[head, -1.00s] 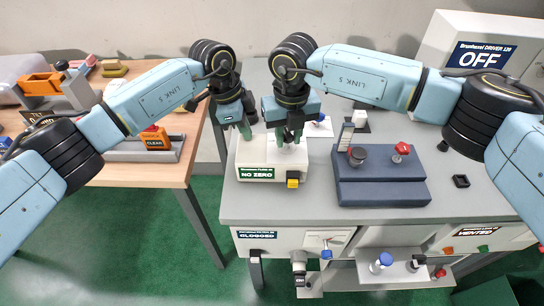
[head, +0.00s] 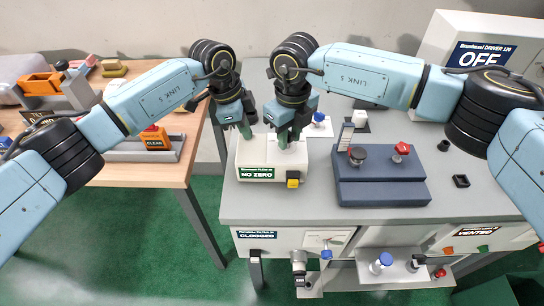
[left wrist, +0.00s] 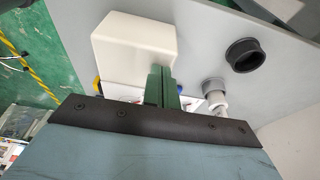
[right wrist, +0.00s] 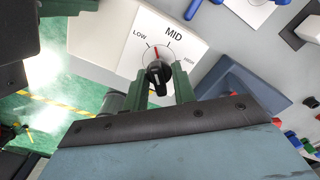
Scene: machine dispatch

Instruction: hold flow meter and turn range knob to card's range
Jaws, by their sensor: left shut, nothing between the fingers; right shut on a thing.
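The flow meter is a cream box (head: 262,172) with a green "NO ZERO" label, standing on the front left of the grey bench. My right gripper (head: 288,141) is over its top. In the right wrist view, that gripper is shut on the black range knob (right wrist: 158,78). The dial face (right wrist: 150,38) reads LOW, MID and HIGH; a red mark on it shows between the LOW and MID ticks. My left gripper (head: 246,133) is shut and empty at the box's back left; the left wrist view shows the box (left wrist: 132,45) beyond its fingers. I cannot tell if they touch it.
A blue block (head: 382,193) with a dark knob and a red knob stands to the right. An upright card (head: 346,137) stands behind it, its text too small to read. A small yellow part (head: 293,180) is at the meter's front corner. The bench's front right is mostly clear.

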